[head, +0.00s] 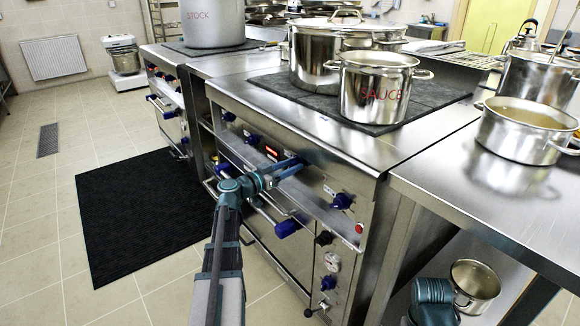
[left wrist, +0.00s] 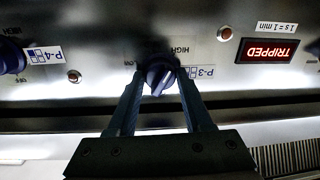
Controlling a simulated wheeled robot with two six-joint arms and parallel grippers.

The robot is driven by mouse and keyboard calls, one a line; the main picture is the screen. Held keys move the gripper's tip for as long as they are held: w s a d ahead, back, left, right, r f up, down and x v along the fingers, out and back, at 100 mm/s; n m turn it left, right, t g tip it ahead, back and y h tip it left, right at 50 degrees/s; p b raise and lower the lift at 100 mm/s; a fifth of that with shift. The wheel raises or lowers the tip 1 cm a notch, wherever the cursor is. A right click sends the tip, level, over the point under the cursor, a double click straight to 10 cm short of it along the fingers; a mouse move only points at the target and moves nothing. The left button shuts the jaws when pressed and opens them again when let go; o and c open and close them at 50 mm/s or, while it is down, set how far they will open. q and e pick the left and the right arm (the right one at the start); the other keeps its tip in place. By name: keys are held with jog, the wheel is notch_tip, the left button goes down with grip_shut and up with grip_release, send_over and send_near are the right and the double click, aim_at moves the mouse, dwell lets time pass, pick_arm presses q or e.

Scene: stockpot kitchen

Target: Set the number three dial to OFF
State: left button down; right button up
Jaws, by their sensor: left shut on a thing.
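The number three dial (left wrist: 160,76) is a dark blue knob beside a P-3 label (left wrist: 202,72) in the left wrist view, which shows the panel upside down. LOW and HIGH are printed around it. A pale line on its face points down and slightly left in that picture; any mark below it is hidden. My left gripper (left wrist: 160,92) has one finger on each side of the knob and is shut on it. In the head view my left gripper (head: 288,168) reaches the stove's front panel, and its fingers mostly cover the dial. My right gripper's fingers are out of sight.
The P-4 dial (left wrist: 12,56) is beside it, and a red TRIPPED display (left wrist: 268,51) is on the panel. Another blue knob (head: 342,201) and an oven handle (head: 262,205) are close by. A sauce pot (head: 375,92) stands on the stove top. A black mat (head: 145,215) lies on the floor.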

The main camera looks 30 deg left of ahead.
pick_arm(q)
jog(key=n, duration=0.5)
jog(key=shift+g+p, duration=0.3)
jog(key=shift+p, duration=0.05)
jog(key=n, duration=0.5)
jog(key=shift+a+h, duration=0.1)
jog(key=shift+h, duration=0.2)
jog(key=n, duration=0.5)
jog(key=shift+w+n+g+h, duration=0.1)
jog(key=shift+n+g+h, duration=0.2)
jog(key=n, duration=0.4)
jog(key=shift+a, duration=0.1)
jog(key=n+h, duration=0.1)
jog(key=n, duration=0.4)
jog(key=shift+f, duration=0.1)
jog(key=n+b, duration=0.1)
jog(key=n, duration=0.4)
jog(key=shift+n, duration=0.3)
jog(key=n+b, duration=0.1)
jog(key=n, duration=0.4)
jog(key=shift+f, duration=0.1)
jog(key=n, duration=0.4)
jog(key=shift+n+t, duration=0.3)
jog(key=shift+t, duration=0.1)
jog(key=shift+n, duration=0.3)
